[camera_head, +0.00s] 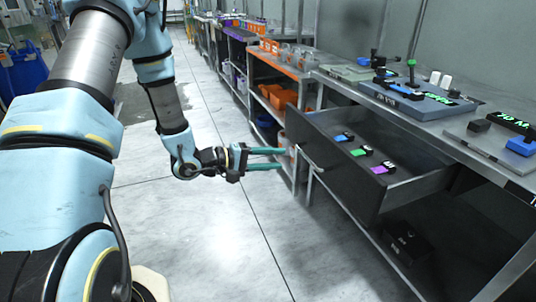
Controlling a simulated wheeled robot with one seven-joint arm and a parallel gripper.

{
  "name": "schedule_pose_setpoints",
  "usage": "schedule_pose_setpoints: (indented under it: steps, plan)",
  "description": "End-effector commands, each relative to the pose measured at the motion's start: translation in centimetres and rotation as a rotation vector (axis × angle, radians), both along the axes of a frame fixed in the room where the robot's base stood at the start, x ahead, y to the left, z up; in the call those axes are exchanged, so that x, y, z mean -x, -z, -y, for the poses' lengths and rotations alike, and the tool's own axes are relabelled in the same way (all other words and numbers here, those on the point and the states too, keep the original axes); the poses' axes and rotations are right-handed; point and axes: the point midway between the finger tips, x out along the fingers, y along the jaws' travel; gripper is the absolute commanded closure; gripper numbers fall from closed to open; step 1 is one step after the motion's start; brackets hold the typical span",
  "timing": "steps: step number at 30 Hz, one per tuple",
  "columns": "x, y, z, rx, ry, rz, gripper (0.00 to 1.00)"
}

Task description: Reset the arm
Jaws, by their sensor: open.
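My arm shows at the left and reaches out over the floor. My gripper (284,158) has two green fingers that point right, and they are apart with nothing between them. The fingertips are at or near the left front corner of an open drawer (343,178); I cannot tell whether they touch it. The drawer is pulled out from under the workbench and holds a blue item (343,136), a green item (359,152) and a purple item (379,169), each with a black part.
The workbench (455,122) at the right carries a grey fixture plate (418,98) with black clamps and green markings. A shelf with orange bins (280,97) stands behind. A black box (408,240) lies below the drawer. The floor (215,225) at the centre is clear.

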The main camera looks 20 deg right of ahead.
Motion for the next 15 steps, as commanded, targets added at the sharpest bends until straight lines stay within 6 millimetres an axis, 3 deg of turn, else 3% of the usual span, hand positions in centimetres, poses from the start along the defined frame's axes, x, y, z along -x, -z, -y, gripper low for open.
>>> schedule_pose_setpoints:
  steps: [6,10,13,15]
  plan:
    - [-0.4,-0.2,-0.1,-0.011,-0.01,0.017,0.56]
    - [-3.1,-1.1,-1.7,-0.124,-0.085,0.152,0.56]
    - [-7.0,-2.3,-5.2,-0.319,-0.188,0.329,0.56]
    - [-9.6,-3.6,-9.0,-0.496,-0.255,0.444,0.56]
